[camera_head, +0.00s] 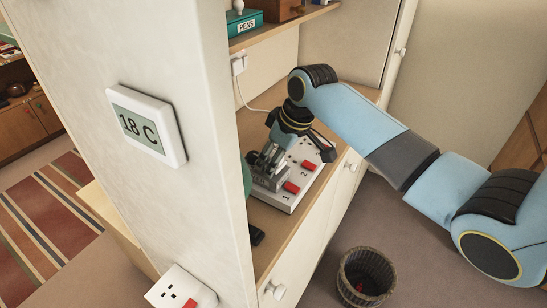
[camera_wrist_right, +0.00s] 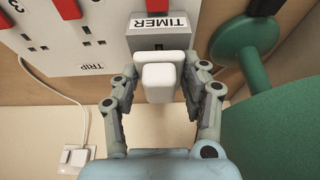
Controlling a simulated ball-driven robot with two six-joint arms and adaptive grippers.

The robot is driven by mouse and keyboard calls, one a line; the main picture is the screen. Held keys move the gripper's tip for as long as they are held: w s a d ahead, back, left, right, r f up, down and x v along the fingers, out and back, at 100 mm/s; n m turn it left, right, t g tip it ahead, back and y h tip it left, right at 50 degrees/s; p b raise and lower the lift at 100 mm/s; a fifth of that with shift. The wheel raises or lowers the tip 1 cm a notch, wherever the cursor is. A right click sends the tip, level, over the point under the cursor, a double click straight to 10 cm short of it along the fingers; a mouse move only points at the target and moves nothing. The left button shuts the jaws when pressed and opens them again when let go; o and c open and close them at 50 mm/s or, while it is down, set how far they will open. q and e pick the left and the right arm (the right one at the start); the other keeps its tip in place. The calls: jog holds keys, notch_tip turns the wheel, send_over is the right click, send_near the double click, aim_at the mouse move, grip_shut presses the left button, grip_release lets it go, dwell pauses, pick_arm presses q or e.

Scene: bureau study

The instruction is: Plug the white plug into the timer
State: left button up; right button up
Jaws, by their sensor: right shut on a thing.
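The white plug (camera_wrist_right: 160,76) sits between the fingertips of my right gripper (camera_wrist_right: 163,88), which is shut on it. The timer (camera_wrist_right: 160,45) is a grey block with a TIMER label, directly beyond the plug at the white socket strip. The plug overlaps the timer's lower face in the wrist view; whether its pins are in cannot be seen. In the head view my right gripper (camera_head: 268,158) is over the near-left part of the socket strip (camera_head: 310,185) and hides the plug. My left gripper is not in view.
A green round-based object (camera_wrist_right: 245,45) stands close to the right of my gripper in the wrist view. A white wall plug (camera_head: 238,65) has a cable running down to the desk. A cabinet side panel with a thermometer (camera_head: 147,125) stands left. A bin (camera_head: 365,275) is on the floor.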

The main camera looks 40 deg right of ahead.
jog(key=shift+s+f, duration=0.1)
jog(key=shift+f, duration=0.3)
dwell(0.3)
jog(key=o, duration=1.3)
jog(key=shift+c, duration=0.2)
notch_tip(320, 180, up, 3)
jog(key=p, duration=0.3)
jog(key=shift+r, duration=2.05)
